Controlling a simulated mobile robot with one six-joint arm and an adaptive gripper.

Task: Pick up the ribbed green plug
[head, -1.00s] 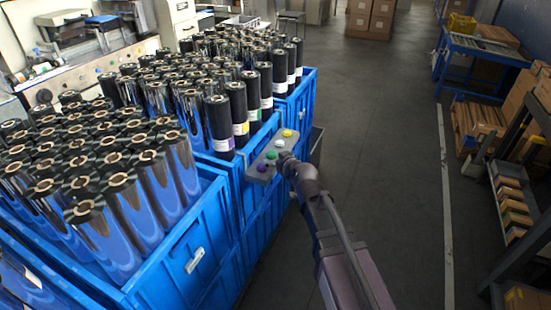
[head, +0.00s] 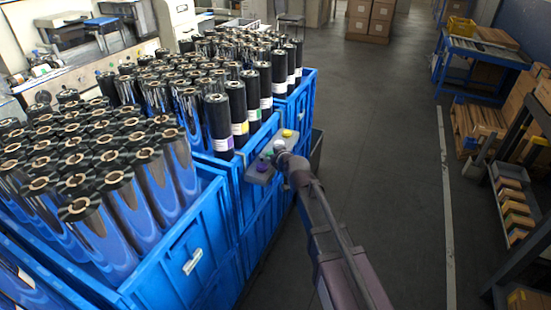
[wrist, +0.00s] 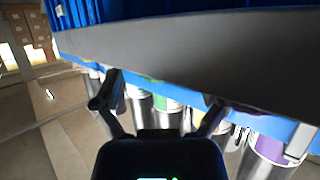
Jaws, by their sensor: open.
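The ribbed green plug (head: 262,167) is a small green spot near the lower left end of a grey plate (head: 254,177) beside the blue crates in the head view. My gripper (head: 279,152) is at the plate's right edge, close to the plugs and partly covering them. In the wrist view my gripper (wrist: 160,104) has its two dark fingers spread apart with nothing held between them. A broad dark grey surface crosses the view beyond the fingers. I cannot make out the green plug there.
A yellow plug (head: 287,133) and a whitish plug (head: 279,145) sit on the same plate. Blue crates (head: 215,235) full of upright black rolls stand on the left. Open floor (head: 385,120) lies to the right, with shelving (head: 515,190) at the far right.

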